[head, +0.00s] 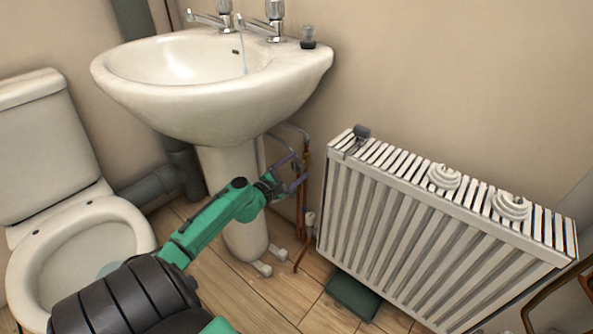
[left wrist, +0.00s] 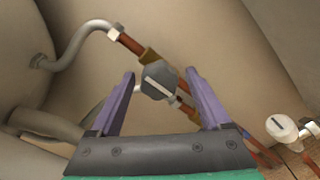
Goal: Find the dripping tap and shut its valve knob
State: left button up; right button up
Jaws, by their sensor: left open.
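The basin (head: 215,110) has two chrome taps. A thin stream of water (head: 243,58) falls from the spout of the right tap (head: 262,24); none shows at the left tap (head: 210,16). My left gripper (head: 290,180) is beside the pedestal, at the pipes under the basin's right side. In the left wrist view its open jaws (left wrist: 160,74) stand either side of a grey valve knob (left wrist: 157,82) with a pale bar mark. The knob sits on a copper pipe with a brass fitting; contact with the fingers cannot be told. My right gripper is not in view.
A white radiator (head: 420,230) stands on the right, with white coiled items (head: 510,205) on top. A toilet (head: 75,235) is at the left. A white-capped valve (left wrist: 281,127) is right of the jaws. A dark green box (head: 352,297) lies below the radiator.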

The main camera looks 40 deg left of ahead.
pick_arm(q)
jog(key=shift+w, duration=0.2)
grip_shut()
